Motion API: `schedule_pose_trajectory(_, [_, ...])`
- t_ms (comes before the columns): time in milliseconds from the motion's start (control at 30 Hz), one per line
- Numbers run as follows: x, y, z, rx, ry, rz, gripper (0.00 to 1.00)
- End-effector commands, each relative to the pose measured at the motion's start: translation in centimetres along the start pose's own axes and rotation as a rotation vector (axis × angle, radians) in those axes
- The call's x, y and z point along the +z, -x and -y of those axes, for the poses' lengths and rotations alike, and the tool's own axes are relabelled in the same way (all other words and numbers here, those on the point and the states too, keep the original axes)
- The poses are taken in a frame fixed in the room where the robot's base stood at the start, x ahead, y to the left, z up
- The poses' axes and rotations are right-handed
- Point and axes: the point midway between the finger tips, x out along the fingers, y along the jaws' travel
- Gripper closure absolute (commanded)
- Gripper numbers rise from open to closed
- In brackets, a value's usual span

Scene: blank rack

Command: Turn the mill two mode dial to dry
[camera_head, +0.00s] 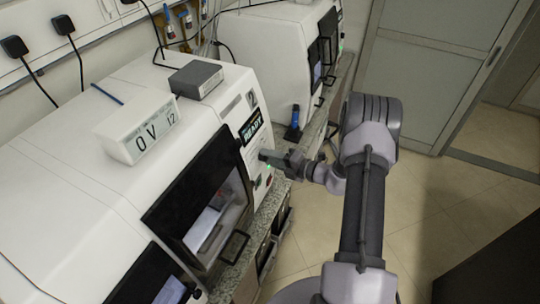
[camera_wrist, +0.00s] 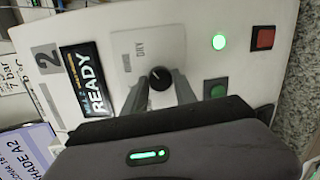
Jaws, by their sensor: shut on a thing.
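Mill two (camera_head: 205,110) is the white machine in the head view, marked with a 2. Its control panel (camera_wrist: 195,40) fills the upper wrist view, turned sideways. The mode dial (camera_wrist: 160,76) is a small black knob on a pale plate, with the word DRY (camera_wrist: 139,50) printed beside it. My gripper (camera_wrist: 160,84) has its two grey fingers on either side of the knob and is shut on it. In the head view my gripper (camera_head: 265,156) reaches the panel from the right, and the dial is hidden there. The knob's exact pointing direction is too small to tell.
A READY display (camera_wrist: 84,80) lies left of the dial. A lit green lamp (camera_wrist: 219,41), a red button (camera_wrist: 262,38) and a green button (camera_wrist: 215,88) lie to its right. The mill's dark door (camera_head: 200,200) has a handle near my gripper. Another white mill (camera_head: 270,45) stands behind.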

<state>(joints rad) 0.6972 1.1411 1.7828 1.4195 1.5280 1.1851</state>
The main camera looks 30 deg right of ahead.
Motion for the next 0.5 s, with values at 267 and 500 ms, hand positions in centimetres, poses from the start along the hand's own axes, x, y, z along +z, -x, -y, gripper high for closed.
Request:
schedule_pose_trajectory(267, [0.02, 0.00, -0.06, -0.009, -0.071, -0.007, 1.00])
schedule_pose_trajectory(500, [0.02, -0.01, -0.01, -0.010, -0.084, -0.008, 1.00])
